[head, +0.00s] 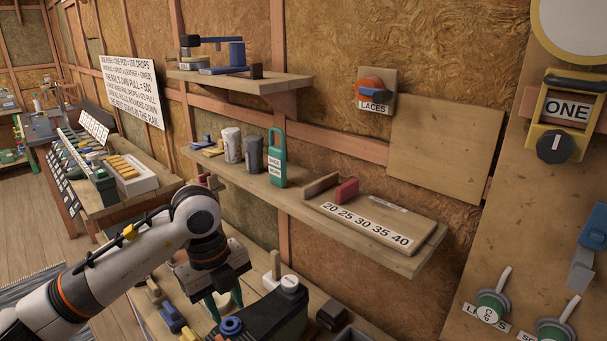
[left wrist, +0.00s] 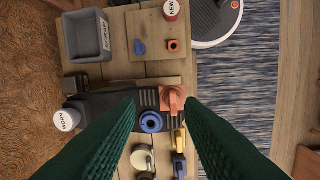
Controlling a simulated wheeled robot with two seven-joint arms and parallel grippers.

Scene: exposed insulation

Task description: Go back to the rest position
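My left arm comes in from the lower left of the head view. My left gripper (head: 225,300) points down over the workbench, below the wall shelf. In the left wrist view its two green ribbed fingers (left wrist: 160,106) stand wide apart, with nothing held between them. Beneath and beyond them is a dark device with a blue ring (left wrist: 150,121) and an orange part (left wrist: 172,98). Whether the fingertips touch anything is hard to tell. My right gripper is in neither view.
A shelf with a number board (head: 372,222) and a green padlock-shaped item (head: 277,160) juts out above the bench.

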